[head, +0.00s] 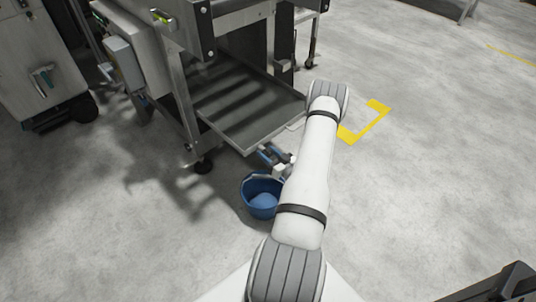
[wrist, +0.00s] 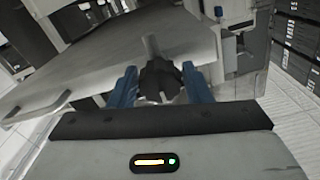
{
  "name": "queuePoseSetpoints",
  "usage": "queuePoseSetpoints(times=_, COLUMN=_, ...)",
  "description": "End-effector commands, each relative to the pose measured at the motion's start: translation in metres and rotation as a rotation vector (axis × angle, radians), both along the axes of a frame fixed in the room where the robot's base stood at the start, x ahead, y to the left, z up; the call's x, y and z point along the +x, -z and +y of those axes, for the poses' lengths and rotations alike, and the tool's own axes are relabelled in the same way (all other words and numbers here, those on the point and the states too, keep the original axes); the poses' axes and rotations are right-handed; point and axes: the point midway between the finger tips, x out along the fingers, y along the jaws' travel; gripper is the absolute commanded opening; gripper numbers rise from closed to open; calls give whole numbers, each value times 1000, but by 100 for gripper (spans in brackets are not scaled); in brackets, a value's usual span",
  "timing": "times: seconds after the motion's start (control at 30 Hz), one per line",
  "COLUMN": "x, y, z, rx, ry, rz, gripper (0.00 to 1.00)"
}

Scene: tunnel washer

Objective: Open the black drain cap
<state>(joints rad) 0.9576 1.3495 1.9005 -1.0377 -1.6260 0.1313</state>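The black drain cap (wrist: 160,80) is a lobed knob below the washer's tray, with a grey pipe or stem showing behind it in the wrist view. My gripper (wrist: 160,76) has its two blue fingers on either side of the cap, spread apart. A small gap seems to show at the sides, but whether a finger touches the cap is hard to tell. In the head view my gripper (head: 271,155) is beside the tray's front corner, partly behind my arm. The cap cannot be made out there.
A sloping metal tray (head: 262,133) of the washer lies right by my gripper. A blue bucket (head: 251,190) with blue contents stands on the floor below it. A yellow floor marking (head: 375,118) lies to the right, with open floor around it. A grey cabinet (head: 38,62) stands at the left.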

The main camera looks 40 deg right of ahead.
Motion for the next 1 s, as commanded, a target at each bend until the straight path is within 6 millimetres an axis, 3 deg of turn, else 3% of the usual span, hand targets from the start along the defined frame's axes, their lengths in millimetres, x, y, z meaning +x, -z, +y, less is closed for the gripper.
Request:
queuePoseSetpoints(times=0.33, x=0, y=0, z=0, rx=0, ry=-1, rz=0, gripper=15)
queuePoseSetpoints(times=0.67, x=0, y=1, z=0, rx=-46, ry=-1, rz=-4, gripper=14)
queuePoseSetpoints(times=1.0, x=0, y=2, z=0, rx=-280, ry=-1, rz=-22, gripper=14)
